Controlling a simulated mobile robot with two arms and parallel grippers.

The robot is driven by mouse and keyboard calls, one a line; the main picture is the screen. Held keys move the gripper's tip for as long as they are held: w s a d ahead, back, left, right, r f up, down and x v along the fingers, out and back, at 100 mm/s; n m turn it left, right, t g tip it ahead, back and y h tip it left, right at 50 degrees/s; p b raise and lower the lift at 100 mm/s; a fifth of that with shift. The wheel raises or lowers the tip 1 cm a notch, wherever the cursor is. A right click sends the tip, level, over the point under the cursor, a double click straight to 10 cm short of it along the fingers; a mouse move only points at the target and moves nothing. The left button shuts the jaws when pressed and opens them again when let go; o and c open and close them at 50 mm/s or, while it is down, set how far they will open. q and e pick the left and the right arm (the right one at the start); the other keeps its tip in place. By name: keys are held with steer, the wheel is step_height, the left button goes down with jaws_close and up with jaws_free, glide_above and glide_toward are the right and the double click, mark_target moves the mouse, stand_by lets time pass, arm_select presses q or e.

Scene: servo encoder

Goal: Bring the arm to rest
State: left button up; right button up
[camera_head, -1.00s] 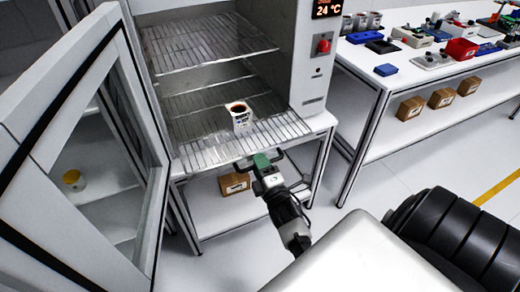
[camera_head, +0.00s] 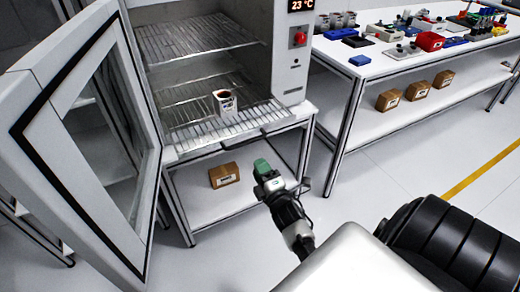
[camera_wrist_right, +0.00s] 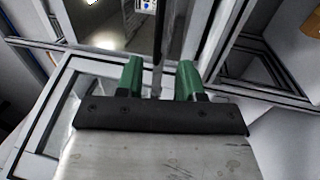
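My right arm reaches out from the lower right in the head view. Its gripper (camera_head: 262,167) has green fingertips and is in front of and below the oven's pulled-out rack, apart from it. In the right wrist view the two green fingers (camera_wrist_right: 160,80) stand apart with nothing between them. The white cup (camera_head: 225,103) with dark contents stands upright on the lower wire rack (camera_head: 205,134) of the open oven (camera_head: 284,60). My left gripper is not in view.
The oven's glass door (camera_head: 95,150) stands wide open at the left. A cardboard box (camera_head: 224,175) lies on the shelf under the oven. A white workbench (camera_head: 385,66) with coloured parts stands at the right. Open floor lies between the bench and my arm.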

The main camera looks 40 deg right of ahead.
steer(key=s+a+f+m+g+y+p, duration=0.15)
steer(key=s+a+f+m+g, duration=0.35)
steer(key=f, duration=0.8)
steer(key=s+a+f+m+g+y, duration=0.2)
steer(key=s+a+f+g, duration=0.3)
steer(key=f, duration=0.9)
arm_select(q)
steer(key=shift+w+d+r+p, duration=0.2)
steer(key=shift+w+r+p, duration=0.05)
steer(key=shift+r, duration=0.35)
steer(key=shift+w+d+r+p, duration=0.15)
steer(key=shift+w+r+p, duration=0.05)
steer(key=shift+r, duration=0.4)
arm_select(e)
steer(key=s+a+f+m+g, duration=0.1)
steer(key=s+f+m+g, duration=0.1)
steer(key=s, duration=0.8)
steer(key=s+a+f+m+g, duration=0.1)
steer(key=s+f+m+g, duration=0.1)
steer(key=s+f+g, duration=0.2)
steer(key=s+a+f+m+g, duration=0.1)
steer(key=s+f, duration=0.7)
steer(key=s, duration=0.9)
steer(key=shift+a+m+g+y, duration=0.4)
steer(key=shift+m+g, duration=0.2)
steer(key=shift+g, duration=0.3)
